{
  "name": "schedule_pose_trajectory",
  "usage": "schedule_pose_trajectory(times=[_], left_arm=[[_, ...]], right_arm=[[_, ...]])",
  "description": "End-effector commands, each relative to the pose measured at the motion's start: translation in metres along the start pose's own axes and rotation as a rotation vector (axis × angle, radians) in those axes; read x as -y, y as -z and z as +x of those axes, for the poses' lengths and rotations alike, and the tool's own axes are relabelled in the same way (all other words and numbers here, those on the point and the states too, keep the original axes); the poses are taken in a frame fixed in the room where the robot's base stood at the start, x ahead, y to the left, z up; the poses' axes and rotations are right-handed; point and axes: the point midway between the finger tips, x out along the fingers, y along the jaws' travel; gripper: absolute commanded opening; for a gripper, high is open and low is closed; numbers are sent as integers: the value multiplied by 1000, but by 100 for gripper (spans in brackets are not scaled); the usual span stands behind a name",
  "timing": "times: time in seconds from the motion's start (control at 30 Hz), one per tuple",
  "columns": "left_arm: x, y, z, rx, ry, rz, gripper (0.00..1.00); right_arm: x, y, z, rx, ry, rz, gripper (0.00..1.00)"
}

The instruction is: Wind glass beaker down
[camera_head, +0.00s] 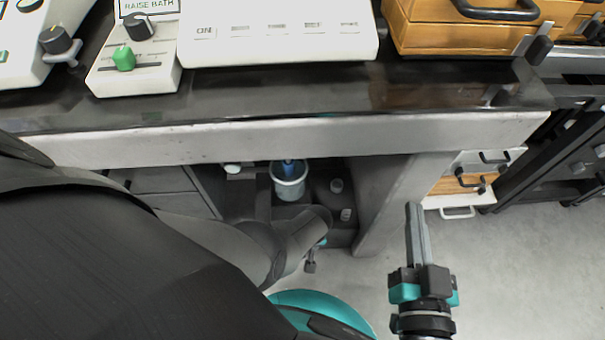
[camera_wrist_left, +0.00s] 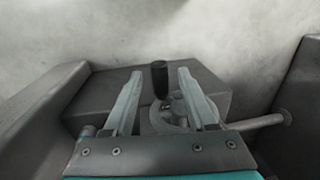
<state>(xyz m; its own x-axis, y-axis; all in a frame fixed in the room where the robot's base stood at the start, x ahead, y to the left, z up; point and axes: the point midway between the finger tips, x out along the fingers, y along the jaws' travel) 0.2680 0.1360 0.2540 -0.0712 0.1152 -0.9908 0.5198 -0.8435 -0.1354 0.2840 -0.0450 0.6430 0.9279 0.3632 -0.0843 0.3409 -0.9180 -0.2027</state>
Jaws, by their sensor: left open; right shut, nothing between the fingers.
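The glass beaker (camera_head: 290,187) appears to be the pale round vessel under the table in the head view, with a blue object in its mouth. In the left wrist view, a black crank knob (camera_wrist_left: 160,80) stands on a grey round hub (camera_wrist_left: 172,117) at a dark grey box (camera_wrist_left: 205,88). My left gripper (camera_wrist_left: 160,72) is open, one finger on each side of the knob in the picture; I cannot tell whether they touch it. In the head view my left arm reaches under the table and its fingers are not clear. My right gripper (camera_head: 414,205) is shut and empty over the floor.
The dark tabletop (camera_head: 300,88) with its pale front edge overhangs the beaker. On it are a white control panel (camera_head: 270,30), a small box with a green knob (camera_head: 124,58) and a wooden case (camera_head: 455,35). A table leg (camera_head: 390,200) stands left of my right gripper.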

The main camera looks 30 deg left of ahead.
Motion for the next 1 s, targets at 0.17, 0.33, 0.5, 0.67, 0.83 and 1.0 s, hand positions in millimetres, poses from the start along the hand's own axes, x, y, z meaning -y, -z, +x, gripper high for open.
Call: schedule_pose_trajectory(times=[0.17,0.33,0.5,0.67,0.83,1.0], left_arm=[[0,0,0,0,-1,0,47],[0,0,0,0,-1,0,28],[0,0,0,0,-1,0,9],[0,0,0,0,-1,0,0],[0,0,0,0,-1,0,0],[0,-1,0,2,-10,0,0]], right_arm=[[0,0,0,1,0,0,0],[0,0,0,1,0,0,0],[0,0,0,1,0,0,0],[0,0,0,2,0,0,0],[0,0,0,2,0,0,0],[0,0,0,13,-1,-2,0]])
